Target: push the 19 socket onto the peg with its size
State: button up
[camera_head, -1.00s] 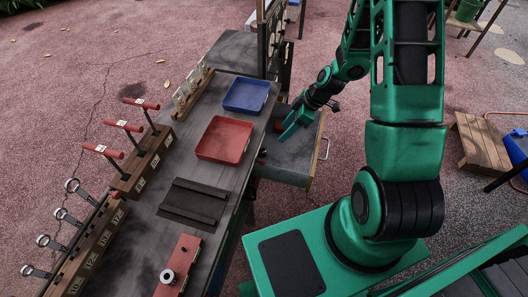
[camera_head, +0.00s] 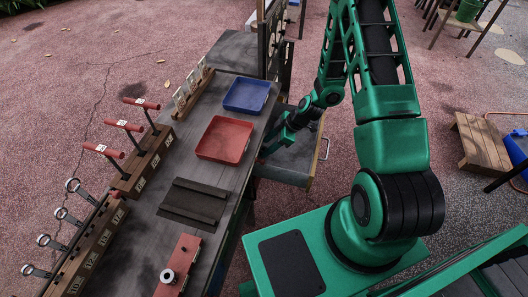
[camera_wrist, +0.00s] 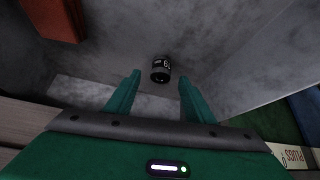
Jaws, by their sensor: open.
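A small dark socket (camera_wrist: 161,70) with a white marking, seemingly an upside-down 19, lies on the grey floor of the open drawer (camera_head: 297,160). My gripper (camera_wrist: 160,77) is open, with its green fingers on either side of the near side of the socket, not closed on it. In the head view my gripper (camera_head: 268,149) reaches down into the drawer beside the bench, and its fingertips are hidden. A red block (camera_head: 184,258) on the bench's near end carries a silver ring-shaped piece (camera_head: 167,276). I cannot read any peg sizes.
A red tray (camera_head: 224,139) and a blue tray (camera_head: 246,95) sit on the bench beside the drawer. A dark grooved mat (camera_head: 193,203) lies nearer. Wooden racks with red T-handles (camera_head: 123,125) and wrenches (camera_head: 61,214) line the left edge. A reddish-brown block (camera_wrist: 52,18) shows in the wrist view.

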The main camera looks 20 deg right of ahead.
aim_at(261, 150)
jog(key=shift+x, duration=2)
jog(key=shift+c, duration=0.7)
jog(key=c, duration=1)
jog(key=shift+r, duration=0.1)
jog(key=shift+c, duration=0.2)
jog(key=shift+r, duration=0.15)
